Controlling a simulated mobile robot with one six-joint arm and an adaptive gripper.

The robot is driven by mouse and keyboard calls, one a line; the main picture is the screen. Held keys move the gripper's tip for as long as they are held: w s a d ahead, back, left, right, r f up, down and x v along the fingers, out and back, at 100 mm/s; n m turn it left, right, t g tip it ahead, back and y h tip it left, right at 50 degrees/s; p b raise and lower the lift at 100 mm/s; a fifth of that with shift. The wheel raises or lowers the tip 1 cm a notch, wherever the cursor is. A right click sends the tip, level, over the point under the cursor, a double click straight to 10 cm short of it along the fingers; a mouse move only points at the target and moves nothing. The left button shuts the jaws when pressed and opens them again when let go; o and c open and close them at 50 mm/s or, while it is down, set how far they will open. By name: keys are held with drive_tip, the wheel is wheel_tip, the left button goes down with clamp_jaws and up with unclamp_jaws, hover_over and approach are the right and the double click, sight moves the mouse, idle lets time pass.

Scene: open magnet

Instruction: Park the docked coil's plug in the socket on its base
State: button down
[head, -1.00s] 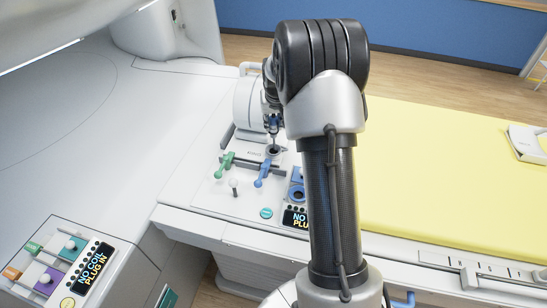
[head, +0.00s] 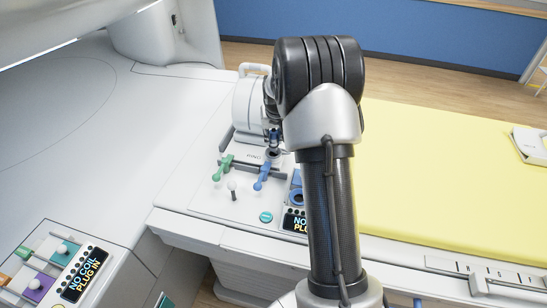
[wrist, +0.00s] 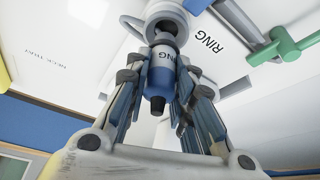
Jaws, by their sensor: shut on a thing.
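The docked coil (head: 248,103) is a white ring shape standing on its white base (head: 240,148), marked RING. The socket (head: 276,154) is a round collar at the base's right; its dark mouth also shows in the wrist view (wrist: 151,32). My gripper (head: 272,140) is just above it, pointing down, partly hidden by my arm. In the wrist view my gripper (wrist: 160,72) is shut on the plug (wrist: 159,80), which has a blue body, grey lettered collar and dark end. The plug's far end lines up with the socket mouth. I cannot tell how deep it sits.
A green lever (head: 224,165) and a blue lever (head: 263,174) stand at the base's front edge. A blue-rimmed port (head: 297,197) and a display (head: 295,221) lie nearer. A yellow mattress (head: 430,180) fills the right. Another panel with a display (head: 83,272) is at lower left.

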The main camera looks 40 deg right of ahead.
sight(273, 142)
drive_tip(key=shift+f+b, duration=1.1)
drive_tip(key=shift+f, duration=0.6)
drive_tip(key=c, duration=1.3)
unclamp_jaws()
drive_tip(key=shift+r, duration=0.15)
drive_tip(key=v, duration=1.2)
drive_tip(key=shift+a, duration=0.1)
